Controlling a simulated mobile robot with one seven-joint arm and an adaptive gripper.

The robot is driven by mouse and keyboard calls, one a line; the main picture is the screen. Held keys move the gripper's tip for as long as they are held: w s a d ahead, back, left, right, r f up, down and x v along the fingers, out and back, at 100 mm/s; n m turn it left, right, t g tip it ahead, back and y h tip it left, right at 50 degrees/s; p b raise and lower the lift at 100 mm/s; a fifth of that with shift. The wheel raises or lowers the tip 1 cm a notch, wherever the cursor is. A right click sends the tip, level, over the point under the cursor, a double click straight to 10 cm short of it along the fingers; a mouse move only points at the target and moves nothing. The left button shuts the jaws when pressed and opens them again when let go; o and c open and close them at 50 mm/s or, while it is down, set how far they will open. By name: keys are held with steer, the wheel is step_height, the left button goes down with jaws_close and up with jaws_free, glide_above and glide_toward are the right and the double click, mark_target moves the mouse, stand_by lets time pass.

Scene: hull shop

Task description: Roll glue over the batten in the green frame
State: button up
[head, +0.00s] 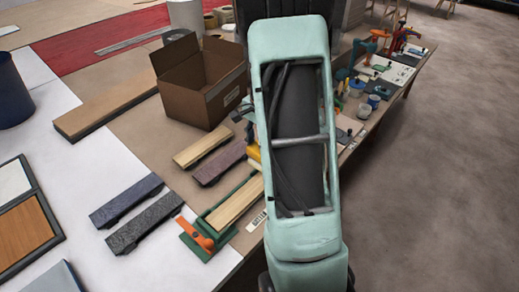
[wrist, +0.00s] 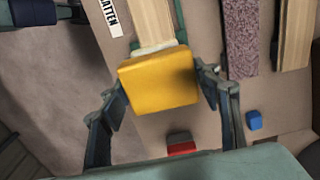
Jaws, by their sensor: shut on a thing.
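The pale wood batten (head: 236,202) lies in the green frame (head: 213,218), which has an orange clamp (head: 197,236) at its near end. In the wrist view the batten (wrist: 152,20) runs up out of the top edge. My gripper (wrist: 161,92) is shut on the yellow body (wrist: 160,84) of what looks like the glue roller. A white roller part (wrist: 155,47) shows just beyond the body, over the batten's end. I cannot tell if it touches the wood. In the head view my arm hides the gripper, and only a bit of yellow (head: 253,152) shows beside it.
A speckled strip (wrist: 241,40) and another wood strip (wrist: 294,35) lie right of the batten. A blue block (wrist: 254,120) and a red object (wrist: 180,146) are nearby. An open cardboard box (head: 200,85) stands behind; two dark strips (head: 142,224) lie left of the frame.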

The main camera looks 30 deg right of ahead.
steer(key=s+a, duration=0.3)
steer(key=a, duration=0.6)
steer(key=s+a, duration=0.3)
steer(key=a, duration=0.7)
steer(key=shift+s+a, duration=0.15)
steer(key=shift+a, duration=0.1)
